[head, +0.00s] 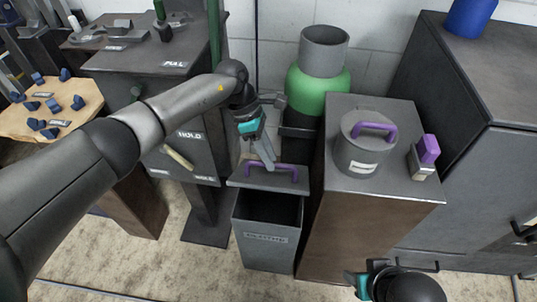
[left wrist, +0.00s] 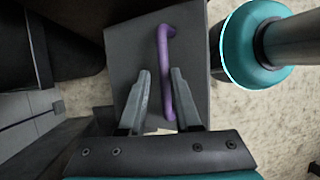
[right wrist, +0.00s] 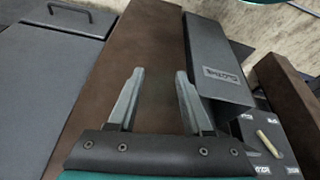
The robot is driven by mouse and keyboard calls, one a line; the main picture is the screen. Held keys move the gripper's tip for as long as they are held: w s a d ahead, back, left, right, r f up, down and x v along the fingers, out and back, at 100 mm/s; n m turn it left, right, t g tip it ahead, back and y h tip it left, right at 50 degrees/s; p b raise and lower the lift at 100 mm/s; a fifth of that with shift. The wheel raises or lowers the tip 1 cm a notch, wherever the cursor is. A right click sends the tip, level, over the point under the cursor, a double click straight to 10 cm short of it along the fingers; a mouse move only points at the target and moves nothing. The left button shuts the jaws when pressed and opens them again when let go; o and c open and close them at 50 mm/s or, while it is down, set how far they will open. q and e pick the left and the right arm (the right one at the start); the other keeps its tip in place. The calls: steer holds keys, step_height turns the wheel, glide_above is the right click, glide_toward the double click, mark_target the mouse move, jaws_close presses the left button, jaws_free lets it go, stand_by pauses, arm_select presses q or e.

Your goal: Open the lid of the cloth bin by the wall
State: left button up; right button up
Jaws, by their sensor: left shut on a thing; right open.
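The dark grey cloth bin (head: 268,237) stands on the floor by the wall, its label facing front. Its lid (head: 240,181) is at the back of the bin top, and the dark inside of the bin shows in front of it, so the lid stands at least partly open. The lid carries a purple handle (head: 289,168), also seen in the left wrist view (left wrist: 163,50). My left gripper (head: 268,164) is shut on this handle, its fingers (left wrist: 160,75) on either side of it. My right gripper (right wrist: 155,78) is open and empty; the bin also shows in the right wrist view (right wrist: 208,40).
A brown cabinet (head: 375,220) stands right of the bin, with a grey lidded pot (head: 358,155) and a purple-topped block (head: 427,152) on top. A green and grey cylinder (head: 318,85) stands behind. A dark panel (head: 190,150) stands left. Bare floor (head: 170,265) lies in front.

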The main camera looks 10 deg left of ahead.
arm_select(q)
steer(key=shift+o, duration=0.7)
steer(key=shift+w+f, duration=0.1)
steer(key=shift+w, duration=0.05)
steer(key=shift+o, duration=1.1)
steer(key=shift+r, duration=0.2)
steer(key=shift+a+r, duration=0.1)
steer(key=shift+r, duration=0.1)
steer(key=p+v, duration=0.4)
steer(key=v, duration=1)
steer(key=shift+a+r+p, duration=0.2)
steer(key=shift+a+p, duration=0.05)
steer(key=shift+p, duration=0.1)
arm_select(e)
step_height(320, 180, down, 10)
steer(key=s+g, duration=0.1)
steer(key=s, duration=0.1)
steer(key=shift+s+d+r+g, duration=0.2)
steer(key=shift+s+g, duration=0.1)
steer(key=shift+s, duration=0.1)
